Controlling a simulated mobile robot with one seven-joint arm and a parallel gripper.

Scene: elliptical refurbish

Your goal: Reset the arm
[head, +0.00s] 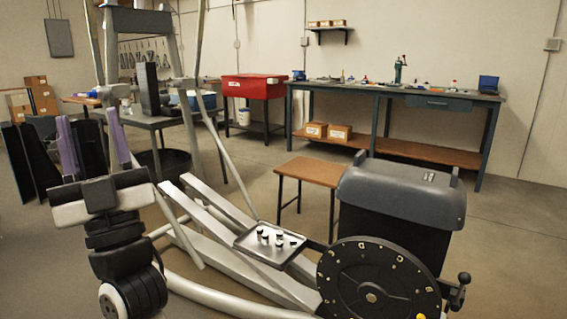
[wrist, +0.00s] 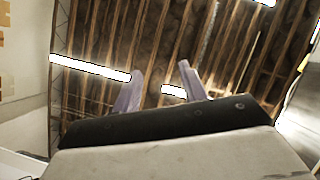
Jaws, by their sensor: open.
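My gripper (head: 87,116) is at the left of the head view, on my arm that rises from the lower left corner. Its two purple fingers point upward and stand apart, with nothing between them. In the wrist view my gripper (wrist: 161,68) shows the same two fingers spread and empty against the ceiling. The wrist camera faces up at ceiling beams and bright lamps. The fingers touch nothing that I can see.
An elliptical machine with a grey housing (head: 402,194) and black disc (head: 372,292) stands in front at right. A small tray (head: 269,244) holds several small parts. A wooden stool (head: 311,172), a red cabinet (head: 253,86) and a long workbench (head: 420,94) stand behind.

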